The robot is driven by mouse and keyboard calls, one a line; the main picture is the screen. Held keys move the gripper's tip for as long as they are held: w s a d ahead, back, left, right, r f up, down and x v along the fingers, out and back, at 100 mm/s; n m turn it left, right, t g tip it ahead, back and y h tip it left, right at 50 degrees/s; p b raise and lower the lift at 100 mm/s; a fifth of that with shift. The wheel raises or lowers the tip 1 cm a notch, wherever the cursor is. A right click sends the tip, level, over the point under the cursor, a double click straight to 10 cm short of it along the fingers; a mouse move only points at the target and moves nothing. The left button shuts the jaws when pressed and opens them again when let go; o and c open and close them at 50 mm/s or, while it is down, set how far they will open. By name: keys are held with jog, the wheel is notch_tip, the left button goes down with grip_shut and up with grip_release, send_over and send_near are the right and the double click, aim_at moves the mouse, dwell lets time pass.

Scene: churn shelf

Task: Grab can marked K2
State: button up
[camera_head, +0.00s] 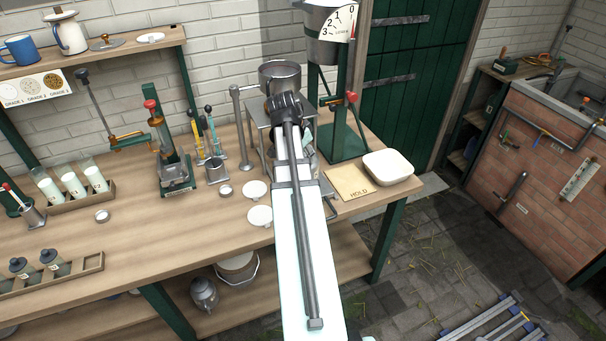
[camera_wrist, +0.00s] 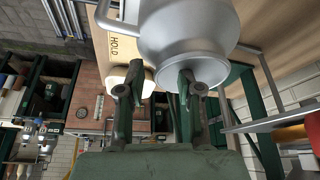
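In the wrist view a silver metal can (camera_wrist: 190,32) with a bar handle fills the top middle, just beyond my gripper (camera_wrist: 161,72). My gripper's two fingers stand apart. The right finger overlaps the can's lower end in the picture, and the left finger is beside its edge; I cannot tell whether either touches. No K2 mark is readable on the can. In the head view my arm hides the gripper and most of what lies at the bench there.
A board marked HOLD (camera_head: 349,184) and a white dish (camera_head: 388,168) are to the right on the bench. A green stand with a dial (camera_head: 340,22) rises behind. White lids (camera_head: 259,215) lie left of my arm. A rack of bottles (camera_head: 74,185) is farther left.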

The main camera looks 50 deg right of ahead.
grip_shut()
jog(key=shift+r, duration=0.1)
